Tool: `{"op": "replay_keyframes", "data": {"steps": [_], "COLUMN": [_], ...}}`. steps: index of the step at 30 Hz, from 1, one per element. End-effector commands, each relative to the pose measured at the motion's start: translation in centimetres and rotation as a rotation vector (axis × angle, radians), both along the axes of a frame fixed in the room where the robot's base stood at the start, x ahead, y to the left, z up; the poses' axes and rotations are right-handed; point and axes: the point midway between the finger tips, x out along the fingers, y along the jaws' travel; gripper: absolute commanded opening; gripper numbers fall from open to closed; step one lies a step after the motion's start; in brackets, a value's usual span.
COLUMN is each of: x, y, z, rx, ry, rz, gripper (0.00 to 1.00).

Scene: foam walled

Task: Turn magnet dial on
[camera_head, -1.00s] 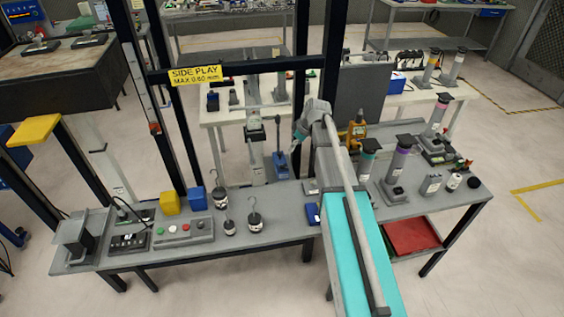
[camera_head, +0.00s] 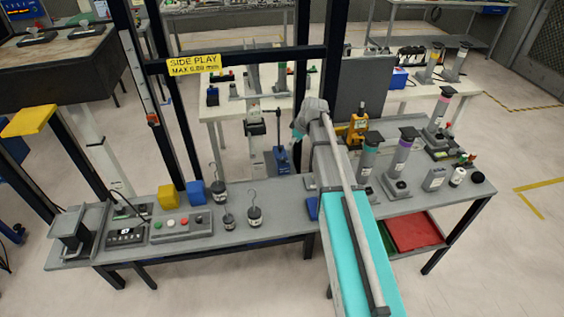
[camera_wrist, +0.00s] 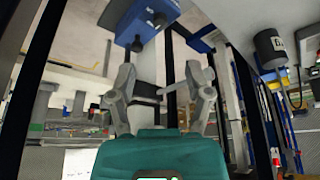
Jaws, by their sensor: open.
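A blue block (camera_wrist: 140,28) with a dark round knob (camera_wrist: 136,43) on its near face shows at the top of the wrist view. It may be the magnet base with its dial; I cannot read any on or off mark. My gripper (camera_wrist: 161,85) is open, with its two grey fingers apart and nothing clearly between them. The block lies beyond the fingertips, apart from them. In the head view a blue stand with an upright post (camera_head: 281,158) is at the bench's back edge, close to my arm's grey wrist. My fingertips are hidden there.
The grey bench (camera_head: 285,212) holds hooked weights (camera_head: 254,215), a button box (camera_head: 181,225), and yellow (camera_head: 168,197) and blue cubes. Dark upright posts and a crossbar with a yellow sign (camera_head: 194,64) stand behind. Several cylinders (camera_head: 402,152) stand to the right.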

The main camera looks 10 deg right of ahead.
Motion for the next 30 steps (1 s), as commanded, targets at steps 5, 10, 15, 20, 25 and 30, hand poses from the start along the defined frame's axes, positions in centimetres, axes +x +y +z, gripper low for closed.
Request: {"op": "replay_keyframes", "data": {"steps": [5, 10, 15, 20, 25, 30], "x": [0.5, 0.9, 1.2, 1.6, 2.0, 2.4], "y": [0.4, 0.9, 1.2, 1.6, 1.9, 2.3], "z": [-1.8, -3.1, -4.5, -5.7, -7.0, -8.2], "rx": [0.000, 0.000, 0.000, 0.000, 0.000, 0.000], "ry": [0.000, 0.000, 0.000, 0.000, 0.000, 0.000], "rz": [0.000, 0.000, 0.000, 0.000, 0.000, 0.000], "gripper": [0.65, 0.65, 0.65, 0.65, 0.65, 0.65]}}
